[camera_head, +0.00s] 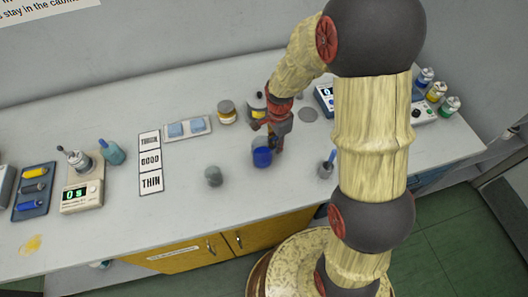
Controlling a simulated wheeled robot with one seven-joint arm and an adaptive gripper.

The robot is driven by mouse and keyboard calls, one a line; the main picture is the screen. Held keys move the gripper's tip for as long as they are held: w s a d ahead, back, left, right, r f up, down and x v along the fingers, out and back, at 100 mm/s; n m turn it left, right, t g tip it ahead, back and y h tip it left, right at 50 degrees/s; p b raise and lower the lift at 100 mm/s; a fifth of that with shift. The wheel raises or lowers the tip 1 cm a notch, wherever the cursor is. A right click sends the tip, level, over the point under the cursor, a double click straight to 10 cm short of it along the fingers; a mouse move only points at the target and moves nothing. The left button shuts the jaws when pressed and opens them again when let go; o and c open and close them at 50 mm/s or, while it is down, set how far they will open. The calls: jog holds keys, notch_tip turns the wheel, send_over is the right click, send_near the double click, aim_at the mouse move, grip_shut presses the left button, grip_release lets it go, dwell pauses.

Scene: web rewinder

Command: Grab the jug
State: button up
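A small vessel with blue in it (262,157), which looks like the jug, stands upright on the pale bench. My gripper (268,136) points down from the arm, right at the vessel's upper right side. One dark finger overlaps the vessel's right edge in the picture. I cannot tell whether the fingers touch it or close around it. Any handle is hidden or too small to make out.
A grey lidded pot (213,176) stands to the left, and a small cup with a blue-handled tool (326,167) to the right.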

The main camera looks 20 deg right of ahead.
grip_shut()
jog(key=shift+r, duration=0.15)
dwell(0.6)
jog(key=shift+r+p, duration=0.6)
jog(key=shift+r, duration=0.45)
jog(key=s+r+p, duration=0.5)
jog(key=s+r, duration=0.5)
jog(key=s, duration=0.3)
jog(key=shift+s+a+r, duration=0.3)
jog(key=shift+s+a, duration=0.1)
